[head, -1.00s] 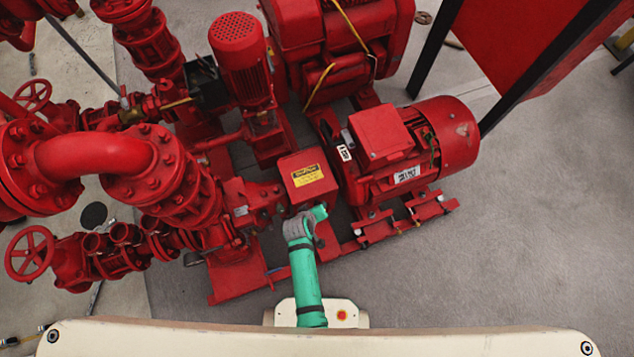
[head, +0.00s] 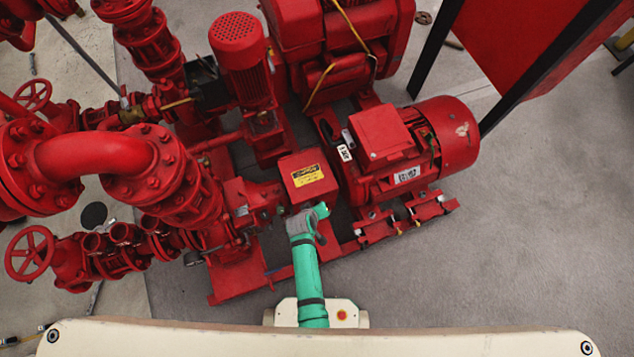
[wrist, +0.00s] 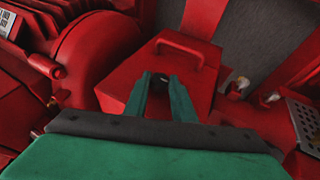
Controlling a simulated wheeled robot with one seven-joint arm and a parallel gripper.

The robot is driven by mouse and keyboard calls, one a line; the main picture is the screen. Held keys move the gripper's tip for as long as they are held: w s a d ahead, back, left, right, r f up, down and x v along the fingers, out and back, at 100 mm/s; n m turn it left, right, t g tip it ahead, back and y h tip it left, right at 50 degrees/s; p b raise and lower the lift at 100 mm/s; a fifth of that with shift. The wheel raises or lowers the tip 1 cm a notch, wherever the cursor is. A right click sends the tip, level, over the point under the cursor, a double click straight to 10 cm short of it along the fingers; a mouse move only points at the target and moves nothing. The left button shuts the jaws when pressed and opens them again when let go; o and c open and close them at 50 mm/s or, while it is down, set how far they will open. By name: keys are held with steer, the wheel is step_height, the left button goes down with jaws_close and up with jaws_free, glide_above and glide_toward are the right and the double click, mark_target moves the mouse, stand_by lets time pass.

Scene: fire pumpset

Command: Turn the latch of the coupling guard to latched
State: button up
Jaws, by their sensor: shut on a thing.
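The coupling guard (head: 307,177) is a red box with a yellow warning label, between the pump and the motor. In the wrist view the guard (wrist: 190,66) shows a red loop handle on one face. My gripper (wrist: 162,84) is at the guard's near face, its two green fingers closed in on a small dark piece, the latch (wrist: 160,77). Most of the latch is hidden between the fingertips, so its angle cannot be read. In the head view my green arm reaches up to the guard's lower edge, and the fingertips cannot be made out.
The red motor (head: 385,150) stands right of the guard, and the red pump and pipes (head: 180,195) stand left. The red base rail (head: 350,245) runs below the guard. Grey floor (head: 520,230) is open to the right.

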steer(key=shift+d, duration=0.1)
steer(key=m+g+y, duration=0.1)
steer(key=y, duration=0.3)
steer(key=d+m+g+y, duration=0.1)
steer(key=g+y, duration=0.1)
steer(key=y, duration=0.2)
steer(key=w+d+m+g+y, duration=0.1)
steer(key=y, duration=0.4)
steer(key=shift+d+f+g, duration=0.25)
steer(key=shift+f+g, duration=0.05)
steer(key=shift+f+m+g+y, duration=0.15)
steer(key=shift+m+g+y, duration=0.15)
steer(key=shift+y, duration=0.5)
steer(key=shift+s+f, duration=0.1)
stand_by(0.6)
steer(key=o, duration=1.1)
steer(key=shift+c, duration=0.2)
